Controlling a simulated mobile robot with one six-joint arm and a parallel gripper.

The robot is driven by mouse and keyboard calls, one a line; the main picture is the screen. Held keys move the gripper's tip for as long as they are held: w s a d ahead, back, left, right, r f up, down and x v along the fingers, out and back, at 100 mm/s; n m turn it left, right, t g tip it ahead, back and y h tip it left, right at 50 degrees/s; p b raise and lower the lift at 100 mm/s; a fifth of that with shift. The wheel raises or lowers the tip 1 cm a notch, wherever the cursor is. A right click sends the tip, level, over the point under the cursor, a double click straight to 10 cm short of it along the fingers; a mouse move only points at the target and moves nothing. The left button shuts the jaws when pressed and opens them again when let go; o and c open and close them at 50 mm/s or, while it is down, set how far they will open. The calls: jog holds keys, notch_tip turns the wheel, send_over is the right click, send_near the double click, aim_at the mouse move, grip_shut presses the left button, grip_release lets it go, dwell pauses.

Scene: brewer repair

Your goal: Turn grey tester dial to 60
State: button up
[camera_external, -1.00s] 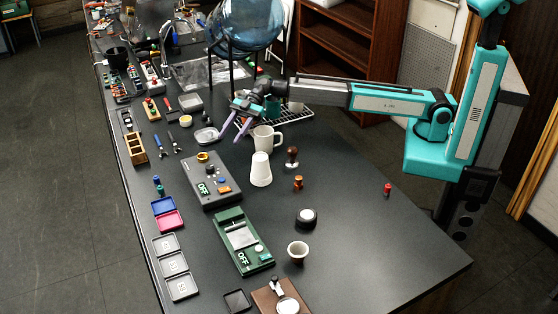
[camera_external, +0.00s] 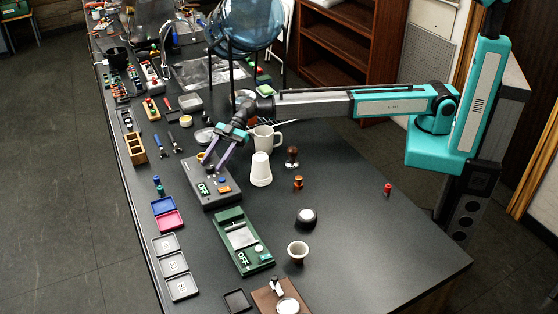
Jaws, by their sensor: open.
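The grey tester (camera_external: 217,197) lies on the black table, left of centre, and its display reads OFF. I cannot tell whether a finger touches the dial. The dial's setting is too small to read.
A green device (camera_external: 243,241), also reading OFF, lies nearer the camera. The table's right front is mostly clear.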

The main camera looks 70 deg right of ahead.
jog(key=shift+a+f, duration=0.2)
jog(key=shift+a, duration=0.35)
jog(key=shift+c, duration=0.4)
jog(key=c, duration=1)
jog(key=shift+o, duration=0.2)
jog(key=shift+f, duration=0.1)
jog(key=shift+s+f+m+t+h+b, duration=0.1)
jog(key=shift+m+t+h+b, duration=0.25)
jog(key=shift+t+b, duration=0.4)
jog(key=shift+m+b, duration=0.35)
jog(key=shift+b, duration=0.15)
jog(key=o, duration=1)
jog(key=shift+o, duration=0.2)
jog(key=shift+r, duration=0.2)
